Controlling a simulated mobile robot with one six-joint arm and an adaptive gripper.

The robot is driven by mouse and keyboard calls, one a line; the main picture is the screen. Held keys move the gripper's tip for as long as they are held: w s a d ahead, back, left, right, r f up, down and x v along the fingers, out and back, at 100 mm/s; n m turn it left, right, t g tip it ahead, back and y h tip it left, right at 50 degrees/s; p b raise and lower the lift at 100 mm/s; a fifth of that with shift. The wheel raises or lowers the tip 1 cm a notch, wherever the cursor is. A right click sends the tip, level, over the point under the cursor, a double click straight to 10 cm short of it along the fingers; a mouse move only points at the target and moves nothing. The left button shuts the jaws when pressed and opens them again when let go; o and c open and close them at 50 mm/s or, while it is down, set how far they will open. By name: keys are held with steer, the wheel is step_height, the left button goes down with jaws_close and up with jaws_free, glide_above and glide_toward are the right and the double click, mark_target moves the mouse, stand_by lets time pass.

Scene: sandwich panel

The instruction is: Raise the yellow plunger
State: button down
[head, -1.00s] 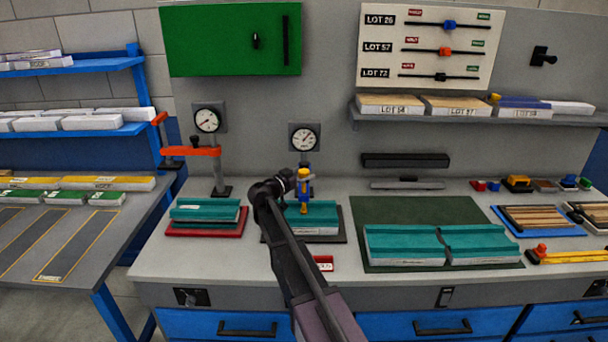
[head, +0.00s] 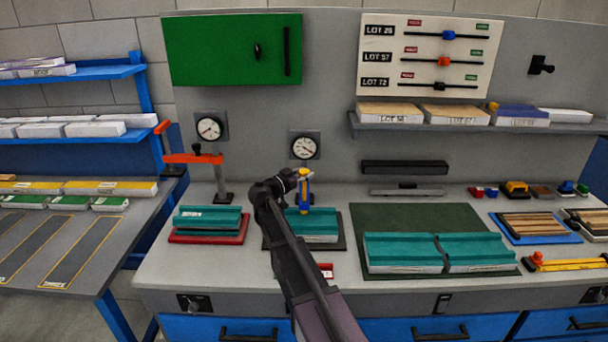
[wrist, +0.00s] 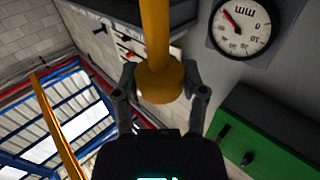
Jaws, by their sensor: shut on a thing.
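The yellow plunger (head: 305,172) shows at the top of an upright blue body (head: 304,198), which stands at a teal panel (head: 322,226) on a dark mat in the middle of the bench. In the wrist view the plunger is a yellow rod with a wide round end (wrist: 160,80). My gripper (wrist: 163,92) has a finger on each side of that round end and is shut on it. In the head view my gripper (head: 298,180) is small and partly hidden by my arm, at the plunger's top.
A round gauge (head: 305,147) is on the wall plate behind the plunger. A red-armed clamp (head: 193,158) stands to the left, by another teal panel (head: 208,216). More teal panels (head: 400,249) lie on a green mat to the right. The shelf (head: 480,127) is above right.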

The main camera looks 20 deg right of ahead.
steer(key=shift+w+r, duration=0.1)
steer(key=shift+r, duration=0.1)
steer(key=shift+c, duration=0.7)
jaws_free()
steer(key=v, duration=1.2)
steer(key=shift+d, duration=0.1)
